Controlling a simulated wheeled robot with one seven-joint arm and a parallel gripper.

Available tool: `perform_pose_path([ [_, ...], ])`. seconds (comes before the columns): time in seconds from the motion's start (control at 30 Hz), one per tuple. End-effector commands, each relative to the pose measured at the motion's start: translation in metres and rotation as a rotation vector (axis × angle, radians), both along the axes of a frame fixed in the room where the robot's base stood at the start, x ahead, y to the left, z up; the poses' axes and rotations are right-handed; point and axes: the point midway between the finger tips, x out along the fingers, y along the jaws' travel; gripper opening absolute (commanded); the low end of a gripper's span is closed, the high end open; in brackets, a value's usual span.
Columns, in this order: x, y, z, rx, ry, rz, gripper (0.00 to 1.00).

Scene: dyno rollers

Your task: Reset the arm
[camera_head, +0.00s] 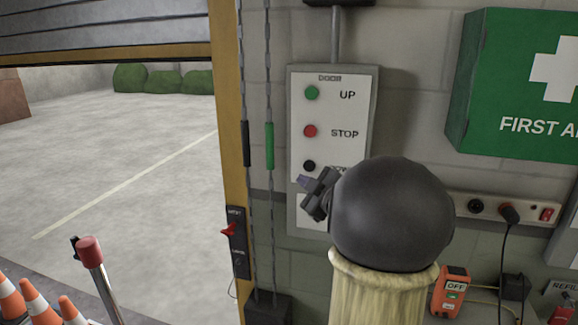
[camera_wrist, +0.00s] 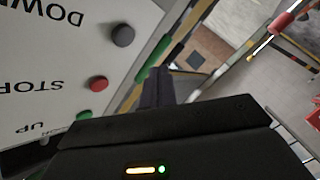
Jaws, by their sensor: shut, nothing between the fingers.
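My gripper (camera_head: 318,190) is in front of the lower part of the door control panel (camera_head: 361,82) in the head view. The panel has a green UP button (camera_head: 311,93), a red STOP button (camera_head: 310,131) and a black button (camera_head: 309,166) below. My arm hides the panel's lower right. In the wrist view my gripper's fingers (camera_wrist: 157,87) are together and empty. The panel stands to their left, upside down, with the black DOWN button (camera_wrist: 123,36), red STOP button (camera_wrist: 98,83) and green UP button (camera_wrist: 84,115). The fingers show apart from the buttons.
The roller door (camera_head: 105,27) is raised at the upper left, over a paved yard. Chains hang beside the yellow door post (camera_head: 228,130). A green first aid box (camera_head: 520,90) juts from the wall at right. Traffic cones (camera_head: 40,305) and a red-topped post (camera_head: 90,250) stand lower left.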

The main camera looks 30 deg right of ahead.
Motion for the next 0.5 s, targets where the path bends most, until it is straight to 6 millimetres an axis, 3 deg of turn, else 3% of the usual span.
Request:
perform_pose_path([
  [0.3,0.003,0.005,-0.004,0.021,0.014,-0.013,0.0],
  [0.5,0.015,0.043,-0.042,0.175,0.138,-0.11,0.0],
])
